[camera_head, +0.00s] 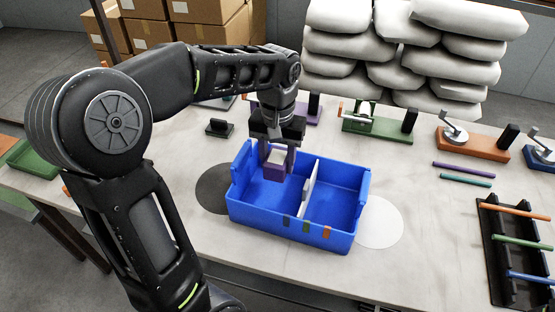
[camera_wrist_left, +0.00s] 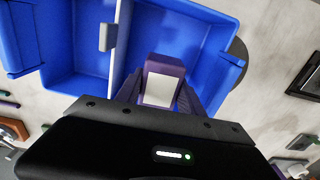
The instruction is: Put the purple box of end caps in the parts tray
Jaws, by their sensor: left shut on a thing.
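The purple box (camera_head: 275,172) has a white face on top and is held between the fingers of my left gripper (camera_head: 277,158). The left gripper is shut on it, over the left compartment of the blue parts tray (camera_head: 290,230). In the left wrist view the purple box (camera_wrist_left: 162,80) sits between the gripper's fingers (camera_wrist_left: 160,98), with the blue tray (camera_wrist_left: 205,28) behind it. Whether the box touches the tray floor I cannot tell. My right gripper is not in view.
A white divider (camera_head: 310,185) splits the tray. A dark disc (camera_head: 212,190) and a white disc (camera_head: 381,222) lie on the table beside it. Fixtures with handles (camera_head: 380,122) stand behind. A black rack with coloured rods (camera_head: 512,255) is at the right.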

